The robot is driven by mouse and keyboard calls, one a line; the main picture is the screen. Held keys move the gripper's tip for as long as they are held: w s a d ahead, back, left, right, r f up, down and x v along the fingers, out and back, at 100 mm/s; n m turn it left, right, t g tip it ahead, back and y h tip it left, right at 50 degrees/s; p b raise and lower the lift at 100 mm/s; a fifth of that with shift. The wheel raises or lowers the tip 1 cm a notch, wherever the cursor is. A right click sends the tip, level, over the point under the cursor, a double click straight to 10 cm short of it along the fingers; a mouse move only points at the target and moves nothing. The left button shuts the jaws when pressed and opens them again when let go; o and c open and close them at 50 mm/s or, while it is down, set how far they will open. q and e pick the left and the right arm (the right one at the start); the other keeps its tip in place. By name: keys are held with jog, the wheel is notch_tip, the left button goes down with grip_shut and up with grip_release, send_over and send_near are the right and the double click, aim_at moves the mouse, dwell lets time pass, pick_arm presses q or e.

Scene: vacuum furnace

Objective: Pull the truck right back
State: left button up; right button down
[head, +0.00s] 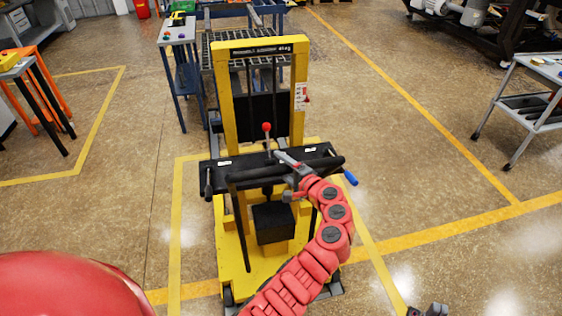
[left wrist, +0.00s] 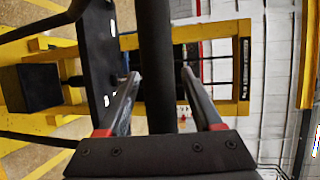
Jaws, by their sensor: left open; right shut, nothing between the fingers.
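The truck is a yellow lift truck (head: 221,100) with a tall mast, standing upright in the middle of the head view. A black handle bar (head: 258,174) crosses its near side, beside a black panel and a red-knobbed lever (head: 267,127). My left gripper (head: 283,160) is at the right part of the handle. In the left wrist view its fingers (left wrist: 162,95) are apart, with a black bar (left wrist: 156,50) showing between them; I cannot tell whether they touch it. My right gripper (head: 428,311) shows only partly at the bottom edge, shut, away from the truck.
A blue frame with a grating (head: 240,45) stands behind the truck, with a control stand (head: 178,34) at its left. An orange stand (head: 40,75) is at far left, a grey trolley (head: 535,110) at far right. Floor beside the truck is clear, marked with yellow lines.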

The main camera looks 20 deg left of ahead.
pick_arm(q)
jog(key=shift+w+a, duration=0.2)
grip_shut()
dwell(0.3)
jog(key=shift+f, duration=0.1)
dwell(1.0)
